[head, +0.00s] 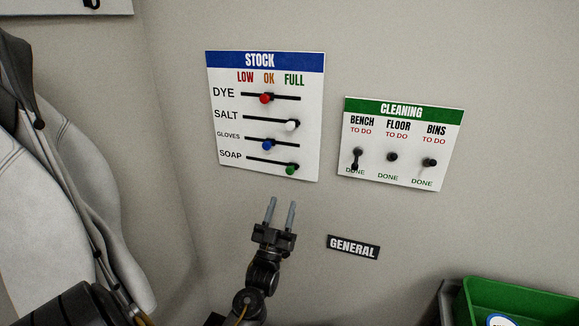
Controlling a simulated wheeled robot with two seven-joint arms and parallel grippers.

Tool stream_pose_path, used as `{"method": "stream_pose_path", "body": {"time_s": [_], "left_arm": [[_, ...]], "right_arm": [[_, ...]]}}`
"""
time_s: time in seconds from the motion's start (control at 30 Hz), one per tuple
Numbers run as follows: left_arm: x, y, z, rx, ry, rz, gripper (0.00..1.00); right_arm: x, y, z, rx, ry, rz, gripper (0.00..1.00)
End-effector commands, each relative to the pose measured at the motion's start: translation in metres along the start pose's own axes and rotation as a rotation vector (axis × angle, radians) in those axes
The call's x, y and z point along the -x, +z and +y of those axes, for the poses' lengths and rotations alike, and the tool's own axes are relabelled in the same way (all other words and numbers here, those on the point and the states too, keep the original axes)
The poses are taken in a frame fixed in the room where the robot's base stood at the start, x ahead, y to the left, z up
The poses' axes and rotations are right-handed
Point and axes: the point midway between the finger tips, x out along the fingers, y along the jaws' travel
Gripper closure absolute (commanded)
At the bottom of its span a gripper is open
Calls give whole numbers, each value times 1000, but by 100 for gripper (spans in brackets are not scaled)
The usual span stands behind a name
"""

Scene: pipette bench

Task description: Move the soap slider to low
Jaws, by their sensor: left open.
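The white STOCK board (225,130) with a blue header hangs on the wall in the head view. Its columns read LOW, OK and FULL from left to right. The soap slider's green knob (290,170) is on the bottom track, near the right end under FULL. The red dye knob (265,98) and the blue gloves knob (267,145) are left of their tracks' middles or close to it. The white salt knob (291,125) is near the right end. My left gripper (282,202) is open and empty, its fingers pointing up just below the board, apart from the green knob. My right gripper does not show.
A CLEANING board (400,170) with BENCH, FLOOR and BINS switches hangs to the right. A black GENERAL label (353,247) is on the wall below. A green bin (515,300) stands at the lower right. White coats (60,190) hang at the left.

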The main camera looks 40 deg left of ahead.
Motion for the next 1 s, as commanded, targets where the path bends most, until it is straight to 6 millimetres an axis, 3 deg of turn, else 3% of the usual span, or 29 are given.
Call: {"method": "stream_pose_path", "body": {"time_s": [0.27, 0.7, 1.0], "left_arm": [[-12, -11, -3, -3, -7, 30, 57], [-88, -14, -4, -3, -7, 27, 57], [-112, -12, -3, -3, -6, 25, 57]], "right_arm": [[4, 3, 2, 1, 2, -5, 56], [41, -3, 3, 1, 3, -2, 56], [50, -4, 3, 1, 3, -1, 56]]}}
